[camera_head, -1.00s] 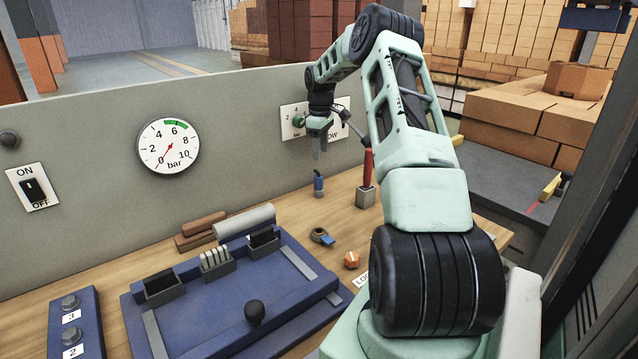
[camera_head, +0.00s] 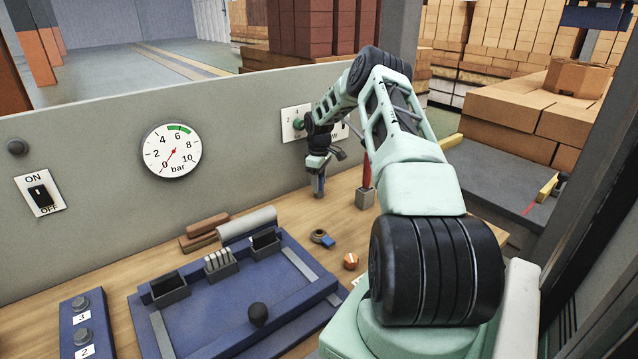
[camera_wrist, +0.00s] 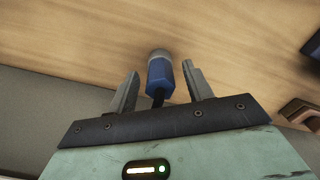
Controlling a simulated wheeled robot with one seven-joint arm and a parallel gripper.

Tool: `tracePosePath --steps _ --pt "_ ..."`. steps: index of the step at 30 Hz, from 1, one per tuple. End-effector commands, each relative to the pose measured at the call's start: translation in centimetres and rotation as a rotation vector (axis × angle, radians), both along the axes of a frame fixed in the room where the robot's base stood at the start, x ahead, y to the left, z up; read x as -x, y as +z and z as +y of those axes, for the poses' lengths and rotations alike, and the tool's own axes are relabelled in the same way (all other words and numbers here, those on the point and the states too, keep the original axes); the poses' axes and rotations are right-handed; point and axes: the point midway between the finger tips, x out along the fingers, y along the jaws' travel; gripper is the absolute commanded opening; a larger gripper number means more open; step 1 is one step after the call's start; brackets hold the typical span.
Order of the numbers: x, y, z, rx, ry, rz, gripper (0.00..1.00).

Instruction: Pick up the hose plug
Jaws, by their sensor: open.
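The hose plug (camera_wrist: 160,72) is a blue cylinder with a grey end and a dark stub. In the wrist view it lies between the two grey fingers of my gripper (camera_wrist: 161,80), with a visible gap on either side. In the head view my gripper (camera_head: 318,182) points down at the back of the wooden bench, over the plug's place, and largely hides it. My gripper is open and not closed on the plug.
A red-handled thing in a grey block (camera_head: 365,197) stands close right of my gripper. The grey panel (camera_head: 240,125) with a gauge (camera_head: 172,151) rises behind. A blue tray (camera_head: 205,327) and a small orange-and-white piece (camera_head: 351,261) are nearer.

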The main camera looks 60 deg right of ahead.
Motion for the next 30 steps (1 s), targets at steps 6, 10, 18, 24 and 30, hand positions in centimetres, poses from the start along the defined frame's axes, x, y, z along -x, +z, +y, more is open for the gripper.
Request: tracePosePath --steps 6,10,18,24,30 --pt "0.0 0.0 0.0 0.001 0.000 0.000 0.45" --pt "0.0 0.0 0.0 0.000 0.000 0.000 0.09" --pt "0.0 0.0 0.0 0.001 0.000 0.000 0.02" --pt "0.0 0.6 0.0 0.001 -0.001 0.000 0.02" --pt "0.0 3.0 -0.1 0.004 0.000 -0.002 0.02"
